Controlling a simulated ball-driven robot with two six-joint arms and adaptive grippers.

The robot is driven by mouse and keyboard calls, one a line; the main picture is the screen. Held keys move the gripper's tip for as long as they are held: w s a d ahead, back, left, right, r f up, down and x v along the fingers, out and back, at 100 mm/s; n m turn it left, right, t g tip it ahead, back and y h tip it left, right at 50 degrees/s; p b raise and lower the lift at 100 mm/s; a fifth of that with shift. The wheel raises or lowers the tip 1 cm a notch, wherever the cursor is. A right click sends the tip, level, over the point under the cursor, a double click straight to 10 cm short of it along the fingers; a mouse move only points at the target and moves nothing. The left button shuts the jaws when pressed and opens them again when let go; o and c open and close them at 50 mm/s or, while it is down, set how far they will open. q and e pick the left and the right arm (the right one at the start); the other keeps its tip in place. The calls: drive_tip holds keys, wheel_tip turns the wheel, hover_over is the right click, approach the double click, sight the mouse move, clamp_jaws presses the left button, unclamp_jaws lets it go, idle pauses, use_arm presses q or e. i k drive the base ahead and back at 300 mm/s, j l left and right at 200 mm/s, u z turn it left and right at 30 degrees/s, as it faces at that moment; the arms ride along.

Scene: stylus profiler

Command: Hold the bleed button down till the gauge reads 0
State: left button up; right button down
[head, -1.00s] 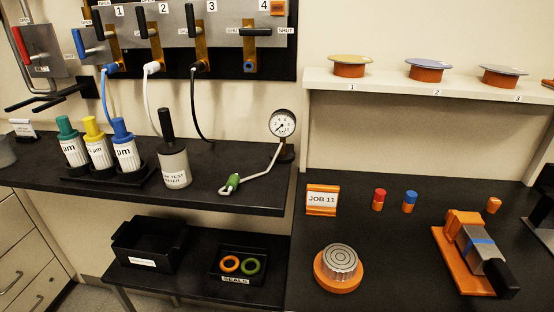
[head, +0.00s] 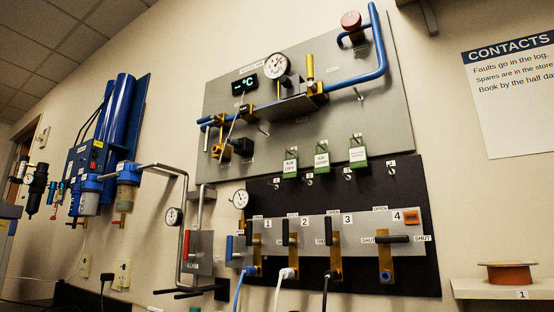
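A round white gauge (head: 277,65) sits on the upper grey wall panel, beside a small display ending in °C (head: 244,84). A smaller gauge (head: 240,198) is at the left of the black valve board, and another (head: 174,215) is on the grey pipe further left. Their readings are too small to tell. A red round knob (head: 351,20) is on a brass fitting at the panel's top right. A black and brass block (head: 242,147) is at its lower left. No label in view lets me tell which part is the bleed button. Neither gripper is in view.
Blue cylinders (head: 118,110) and filter bowls are at left. A shelf (head: 475,290) juts out at lower right.

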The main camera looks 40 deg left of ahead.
sight(244, 109)
drive_tip(key=u, duration=0.4)
drive_tip(key=k+l+u, duration=0.1)
drive_tip(key=u, duration=0.7)
drive_tip(key=k+l, duration=0.05)
